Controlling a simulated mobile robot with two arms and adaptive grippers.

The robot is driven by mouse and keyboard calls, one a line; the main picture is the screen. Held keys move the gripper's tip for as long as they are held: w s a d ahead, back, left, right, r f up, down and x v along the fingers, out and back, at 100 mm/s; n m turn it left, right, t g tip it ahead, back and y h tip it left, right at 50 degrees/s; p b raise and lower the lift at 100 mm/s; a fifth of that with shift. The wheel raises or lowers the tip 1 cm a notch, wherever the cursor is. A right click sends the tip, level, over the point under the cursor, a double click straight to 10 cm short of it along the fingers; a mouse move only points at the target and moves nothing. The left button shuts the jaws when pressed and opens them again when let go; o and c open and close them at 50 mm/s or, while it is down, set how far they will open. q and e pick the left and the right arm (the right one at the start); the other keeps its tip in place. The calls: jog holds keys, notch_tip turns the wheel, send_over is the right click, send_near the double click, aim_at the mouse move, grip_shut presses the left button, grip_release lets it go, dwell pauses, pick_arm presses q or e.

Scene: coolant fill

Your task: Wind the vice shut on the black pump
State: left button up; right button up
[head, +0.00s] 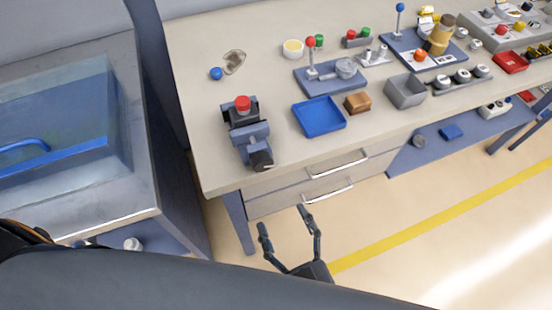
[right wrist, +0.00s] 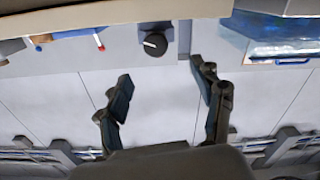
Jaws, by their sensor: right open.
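The blue-grey vice (head: 249,133) stands near the front left corner of the workbench. The black pump (head: 240,117) with a red cap sits at the vice's far end; whether the jaws touch it I cannot tell. The vice's black round winding knob (head: 261,159) faces the bench's front edge. The knob also shows with a white mark in the right wrist view (right wrist: 155,44). My right gripper (head: 284,220) is open and empty, in front of the bench and apart from the knob. In the right wrist view its fingers (right wrist: 160,73) are spread below the knob. My left gripper is not in view.
A blue tray (head: 320,118), a brown block (head: 358,102) and a grey bin (head: 405,91) stand right of the vice. Drawer handles (head: 328,191) stick out below the bench top. A metal cabinet (head: 95,190) stands left.

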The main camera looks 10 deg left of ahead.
jog(key=p, duration=0.1)
send_near(264, 167)
jog(key=x, duration=0.2)
jog(key=shift+m, duration=0.3)
jog(key=p+x, duration=0.1)
jog(key=x, duration=0.7)
jog(key=shift+w+f, duration=0.1)
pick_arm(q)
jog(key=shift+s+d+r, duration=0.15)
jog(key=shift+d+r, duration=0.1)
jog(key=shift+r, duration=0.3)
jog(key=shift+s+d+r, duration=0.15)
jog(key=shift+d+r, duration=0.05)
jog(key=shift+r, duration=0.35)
